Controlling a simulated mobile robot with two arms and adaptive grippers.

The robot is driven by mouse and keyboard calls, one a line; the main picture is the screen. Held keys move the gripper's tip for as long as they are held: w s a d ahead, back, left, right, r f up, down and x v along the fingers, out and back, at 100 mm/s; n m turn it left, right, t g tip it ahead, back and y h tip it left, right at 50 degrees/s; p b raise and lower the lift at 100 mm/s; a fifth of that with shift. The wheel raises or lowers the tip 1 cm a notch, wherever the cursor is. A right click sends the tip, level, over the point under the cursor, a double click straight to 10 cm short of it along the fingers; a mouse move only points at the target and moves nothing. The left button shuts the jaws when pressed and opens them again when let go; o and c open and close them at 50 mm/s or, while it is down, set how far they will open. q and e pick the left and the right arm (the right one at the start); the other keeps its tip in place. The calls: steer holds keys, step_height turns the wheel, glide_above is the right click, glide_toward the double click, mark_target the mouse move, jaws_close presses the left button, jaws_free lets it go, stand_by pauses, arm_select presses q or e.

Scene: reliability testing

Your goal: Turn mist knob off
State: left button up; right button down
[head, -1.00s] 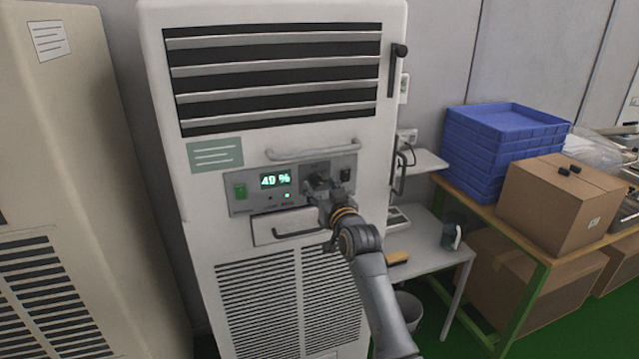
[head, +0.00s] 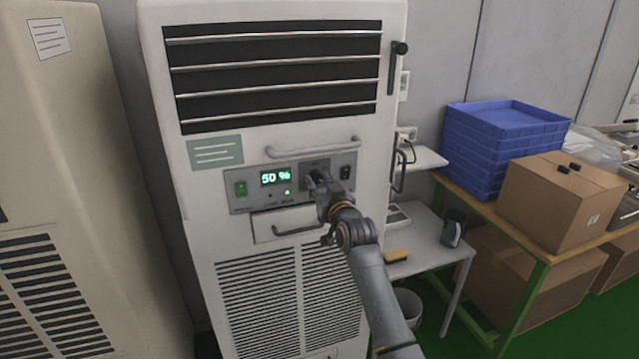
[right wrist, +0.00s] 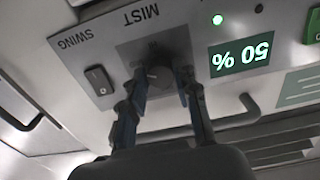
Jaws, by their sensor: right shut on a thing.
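The mist knob (right wrist: 160,76) is a dark round knob on a dark square plate under the label MIST in the right wrist view, which shows the panel upside down. My right gripper (right wrist: 161,90) is shut on the knob, one finger on each side of it. In the head view my right gripper (head: 318,182) is at the panel and hides most of the knob. The control panel (head: 240,206) is on the front of a tall white machine (head: 270,20). Its green display (head: 276,178) reads 50 %. My left gripper is not in view.
A green switch (head: 241,189) and a black switch (head: 346,173) flank the knob area. A bar handle (head: 310,149) projects above the panel, and a drawer handle (head: 297,229) is below. A small table (head: 437,258) and blue crates (head: 505,145) stand to the right.

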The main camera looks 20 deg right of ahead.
steer(key=shift+n, duration=0.3)
steer(key=n+p, duration=0.1)
steer(key=n, duration=0.4)
steer(key=shift+n, duration=0.3)
steer(key=n+p, duration=0.2)
steer(key=n, duration=0.4)
steer(key=shift+d+r, duration=0.1)
steer(key=shift+r, duration=0.05)
steer(key=n+p, duration=0.1)
steer(key=n, duration=0.4)
steer(key=shift+n, duration=0.4)
steer(key=n+p, duration=0.2)
steer(key=n, duration=0.4)
steer(key=c, duration=1)
jaws_free()
